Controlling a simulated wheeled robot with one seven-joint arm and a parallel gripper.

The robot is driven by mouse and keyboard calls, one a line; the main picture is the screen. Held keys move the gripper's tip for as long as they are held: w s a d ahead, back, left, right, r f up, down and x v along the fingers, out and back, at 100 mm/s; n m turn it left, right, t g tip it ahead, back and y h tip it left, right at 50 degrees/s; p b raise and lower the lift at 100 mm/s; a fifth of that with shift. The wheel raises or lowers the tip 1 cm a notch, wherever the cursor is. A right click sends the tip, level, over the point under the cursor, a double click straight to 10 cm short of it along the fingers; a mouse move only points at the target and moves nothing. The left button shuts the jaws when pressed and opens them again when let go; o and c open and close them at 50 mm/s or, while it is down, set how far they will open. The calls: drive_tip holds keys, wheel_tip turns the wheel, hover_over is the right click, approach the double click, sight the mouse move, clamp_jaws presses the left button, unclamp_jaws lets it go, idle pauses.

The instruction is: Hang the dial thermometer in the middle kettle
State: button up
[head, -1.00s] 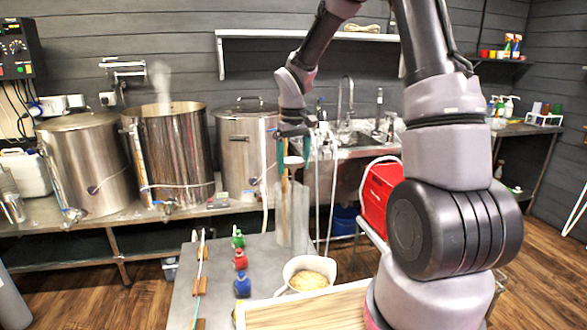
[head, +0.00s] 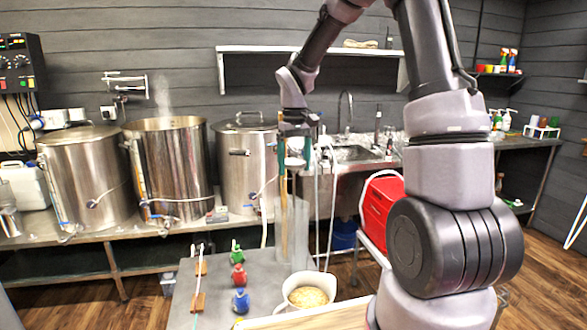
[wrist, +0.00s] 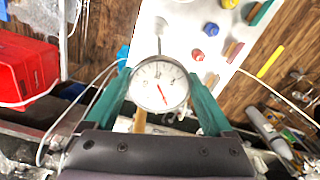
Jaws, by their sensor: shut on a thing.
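The dial thermometer (wrist: 158,86), a round white dial with a red needle, is between the teal fingers of my gripper (head: 294,153). My gripper is shut on it; in the wrist view the dial faces the camera and a thin stem runs beyond it. In the head view the thermometer is small and partly hidden by the fingers. The middle kettle (head: 170,165) is steel, open-topped and steaming, on the back bench. My gripper is right of it, in front of the right kettle's right edge, above the near table.
Lidded kettles stand left (head: 85,180) and right (head: 240,170) of the middle one. The near grey table (head: 215,285) carries a tall clear vessel (head: 291,235), several coloured bottles and a white pot of grain (head: 307,297). A red crate (head: 380,208) stands right. A wall shelf (head: 300,50) is above.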

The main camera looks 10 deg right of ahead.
drive_tip(key=shift+d+r, duration=0.2)
drive_tip(key=shift+r, duration=0.5)
wheel_tip(320, 180, up, 21)
drive_tip(key=shift+f, duration=0.15)
idle(0.6)
